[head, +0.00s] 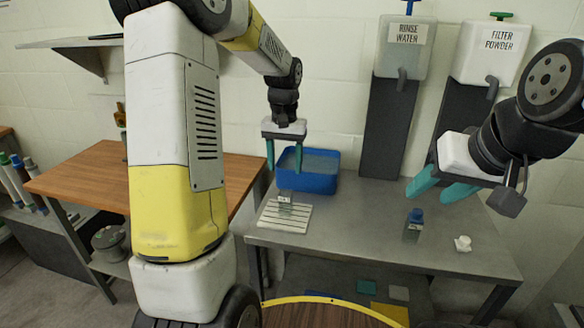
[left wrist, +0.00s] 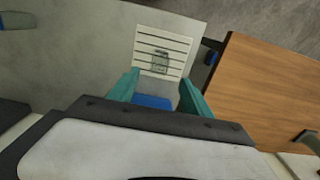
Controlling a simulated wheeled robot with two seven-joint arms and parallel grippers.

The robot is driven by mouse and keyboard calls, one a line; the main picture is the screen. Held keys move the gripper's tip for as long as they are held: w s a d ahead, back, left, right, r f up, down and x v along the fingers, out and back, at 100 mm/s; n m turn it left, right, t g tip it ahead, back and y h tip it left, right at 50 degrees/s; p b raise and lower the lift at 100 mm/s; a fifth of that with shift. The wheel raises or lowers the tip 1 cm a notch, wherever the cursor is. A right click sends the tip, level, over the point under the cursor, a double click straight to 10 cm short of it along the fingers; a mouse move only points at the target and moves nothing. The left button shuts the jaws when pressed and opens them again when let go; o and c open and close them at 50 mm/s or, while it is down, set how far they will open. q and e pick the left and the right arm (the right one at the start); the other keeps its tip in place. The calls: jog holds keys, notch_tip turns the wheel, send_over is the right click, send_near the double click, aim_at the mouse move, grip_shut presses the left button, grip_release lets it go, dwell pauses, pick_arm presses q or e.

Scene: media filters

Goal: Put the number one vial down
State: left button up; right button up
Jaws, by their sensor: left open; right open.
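A small clear vial (head: 286,199) with a pale label stands or lies on the white slatted rack (head: 297,220) at the left of the grey table; I cannot read its number. It also shows on the rack in the left wrist view (left wrist: 160,63). A second vial (head: 411,233) with a blue cap stands on bare table to the right. My left gripper (head: 284,162) is open and empty above and behind the rack, apart from the vial. Its fingers show in the left wrist view (left wrist: 159,82). My right gripper (head: 441,190) is open and empty above the table's right side.
A blue tub (head: 309,181) stands behind the rack, close to my left gripper. Rinse water (head: 406,47) and filter powder (head: 489,52) dispensers stand at the back. A small white object (head: 462,243) lies at right. The table's middle (head: 355,215) is clear.

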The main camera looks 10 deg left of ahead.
pick_arm(q)
jog(key=s+r+t, duration=0.3)
jog(key=s+r, duration=0.7)
jog(key=s+d+r+t+h, duration=0.2)
jog(key=s+t, duration=0.1)
jog(key=s, duration=1.1)
